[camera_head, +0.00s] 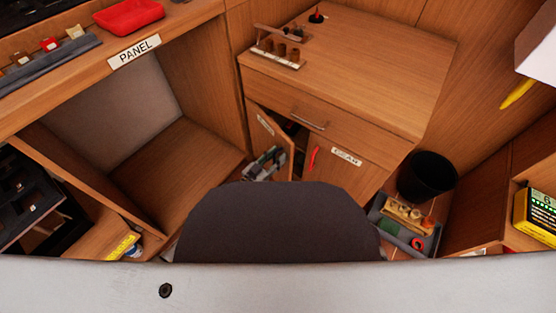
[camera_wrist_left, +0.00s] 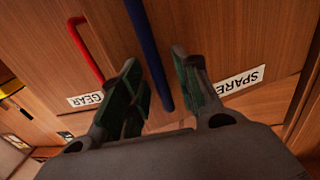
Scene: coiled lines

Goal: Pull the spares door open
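The spares door (camera_head: 262,138) is the left door of the low cabinet. In the head view it stands ajar at an angle, with a dark gap at its right edge. Its label (camera_wrist_left: 240,80) and blue bar handle (camera_wrist_left: 147,45) show in the left wrist view. My left gripper (camera_head: 266,162) is low in front of this door. In the wrist view my left gripper (camera_wrist_left: 158,80) has its fingers apart, with the blue handle between them; I cannot tell whether they touch it. The handle is hard to make out in the head view. My right gripper is not in view.
The gear door (camera_head: 345,165) with its red handle (camera_head: 313,158) is to the right, below a drawer (camera_head: 300,112). A black bin (camera_head: 428,175) and a grey tray (camera_head: 378,218) of parts stand on the right. A dark chair back (camera_head: 275,222) blocks the near middle.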

